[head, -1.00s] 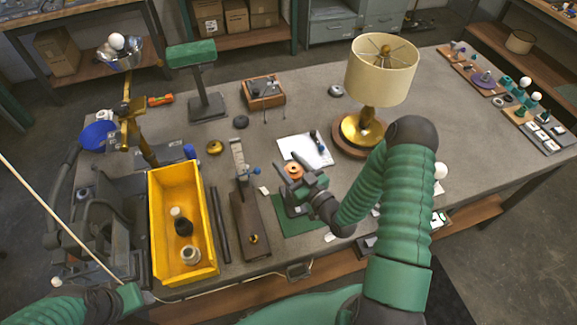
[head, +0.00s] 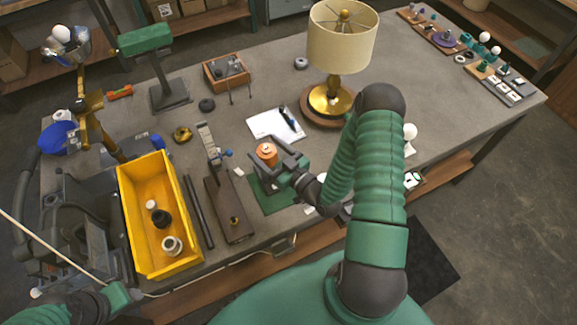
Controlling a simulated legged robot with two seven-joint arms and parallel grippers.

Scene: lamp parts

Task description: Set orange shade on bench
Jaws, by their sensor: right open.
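The orange shade (head: 266,151) is a small, bright orange rounded piece with a pale top. It sits above the green mat (head: 264,196) near the front of the bench (head: 390,118). My right gripper (head: 279,160) is open beside it, with dark fingers close around its right side. Whether the fingers touch the shade, and what is under it, I cannot tell. Part of my left arm shows at the lower left, but I make out no fingers.
A yellow bin (head: 127,198) with small parts stands at left. A brown block fixture (head: 229,207) is left of the mat. A white sheet with a pen (head: 268,124) lies behind. A cream-shaded lamp (head: 341,40) stands behind right.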

